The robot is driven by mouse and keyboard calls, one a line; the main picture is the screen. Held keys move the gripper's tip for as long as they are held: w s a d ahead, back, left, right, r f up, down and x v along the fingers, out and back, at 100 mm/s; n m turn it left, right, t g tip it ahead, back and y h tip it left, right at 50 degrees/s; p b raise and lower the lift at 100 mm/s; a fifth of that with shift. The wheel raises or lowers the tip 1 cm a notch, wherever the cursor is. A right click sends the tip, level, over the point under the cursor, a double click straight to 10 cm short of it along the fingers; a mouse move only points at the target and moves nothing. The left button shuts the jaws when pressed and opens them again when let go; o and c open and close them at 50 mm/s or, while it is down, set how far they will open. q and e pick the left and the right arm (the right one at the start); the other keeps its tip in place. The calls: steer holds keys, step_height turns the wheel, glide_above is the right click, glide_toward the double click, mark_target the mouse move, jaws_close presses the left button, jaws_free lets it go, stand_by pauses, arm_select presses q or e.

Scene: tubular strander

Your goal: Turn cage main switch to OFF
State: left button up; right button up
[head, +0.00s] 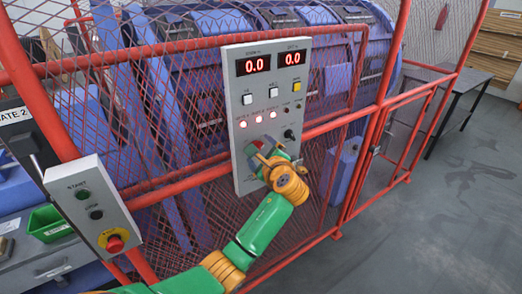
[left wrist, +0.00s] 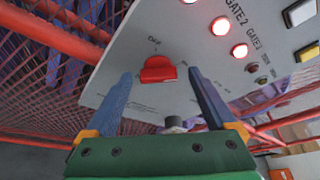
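The cage main switch is a red rotary knob (left wrist: 158,69) low on a light grey control panel (head: 238,100), with a small label above it that is hard to read. In the left wrist view the knob lies ahead of my left gripper (left wrist: 160,75), between its two blue-grey fingers. The fingers are spread and I see no contact with the knob. In the head view my left gripper (head: 268,157) is at the panel's lower part and partly hides the knob. My right gripper is in neither view.
A red mesh cage fence (head: 190,185) stands behind. A start box (head: 93,205) with a red stop button is left. The right floor is clear before a table (head: 462,82).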

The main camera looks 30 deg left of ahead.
arm_select(q)
steer(key=shift+s, duration=0.2)
steer(key=c, duration=1.3)
steer(key=shift+c, duration=0.2)
steer(key=shift+a, duration=0.1)
steer(key=shift+f+n+t+y+b, duration=0.35)
steer(key=shift+n+t+y+b, duration=0.4)
steer(key=shift+n+b, duration=2.85)
steer(key=shift+f+n+t+y+b, duration=0.55)
steer(key=shift+n+b, duration=1.65)
steer(key=shift+b, duration=2.85)
steer(key=shift+f+n+t+y+b, duration=0.15)
steer(key=shift+n+t+y+b, duration=0.75)
steer(key=shift+n+b, duration=2.7)
steer(key=shift+m+g+y+b, duration=0.4)
steer(key=shift+m+b, duration=0.3)
steer(key=o, duration=1.4)
steer(key=shift+r, duration=0.1)
